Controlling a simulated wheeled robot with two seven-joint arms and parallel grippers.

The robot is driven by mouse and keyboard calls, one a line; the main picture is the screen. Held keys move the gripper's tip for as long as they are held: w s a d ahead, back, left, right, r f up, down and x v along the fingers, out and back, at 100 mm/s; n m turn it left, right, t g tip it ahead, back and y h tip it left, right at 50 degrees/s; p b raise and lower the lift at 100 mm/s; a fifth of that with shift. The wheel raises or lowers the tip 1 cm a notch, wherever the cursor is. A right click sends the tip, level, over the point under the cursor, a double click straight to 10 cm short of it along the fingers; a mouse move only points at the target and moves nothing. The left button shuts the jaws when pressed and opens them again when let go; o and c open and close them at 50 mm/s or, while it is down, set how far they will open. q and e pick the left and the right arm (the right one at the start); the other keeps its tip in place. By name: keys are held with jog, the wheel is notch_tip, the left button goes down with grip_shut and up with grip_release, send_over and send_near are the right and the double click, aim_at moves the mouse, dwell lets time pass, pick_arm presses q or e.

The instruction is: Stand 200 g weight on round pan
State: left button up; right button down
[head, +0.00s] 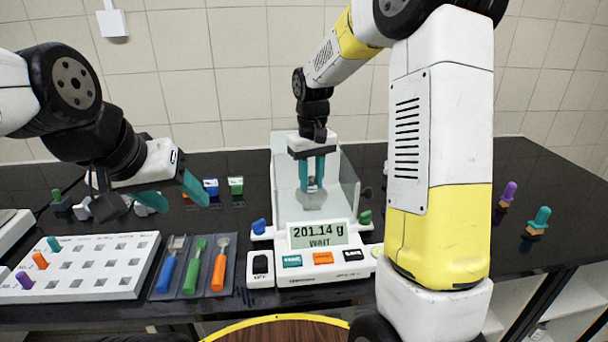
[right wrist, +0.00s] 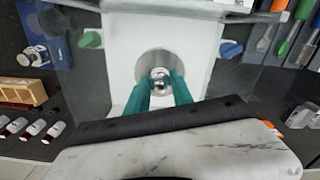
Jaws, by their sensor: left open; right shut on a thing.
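The 200 g weight (right wrist: 159,84) is a shiny metal piece with a knob, seen between the teal fingers of my right gripper (right wrist: 160,92) in the right wrist view. The round pan (right wrist: 143,68) is a grey metal disc right under it. In the head view my right gripper (head: 312,184) reaches down into the balance's clear shield, low over the pan (head: 310,204); its fingers mostly hide the weight. The balance (head: 330,268) display (head: 318,236) reads 201.14 g with WAIT. My left gripper (head: 172,194) is open and empty, above the table at left.
A white rack (head: 85,268) with coloured pegs and a dark mat (head: 193,268) with several tools lie left of the balance. Small blue (head: 211,187) and green (head: 235,186) blocks stand behind. Purple (head: 509,193) and teal (head: 541,218) knobbed pieces stand at right. Clear shield walls surround the pan.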

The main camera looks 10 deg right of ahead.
aim_at(312, 177)
jog(key=shift+f, duration=0.1)
jog(key=c, duration=1.1)
grip_release()
notch_tip(312, 177, up, 12)
jog(key=s+d+m+t+y, duration=0.2)
jog(key=s+t, duration=0.4)
jog(key=s, duration=1.6)
jog(key=shift+d+m, duration=0.4)
jog(key=shift+d, duration=0.15)
jog(key=shift+s+r, duration=0.1)
jog(key=shift+r, duration=0.1)
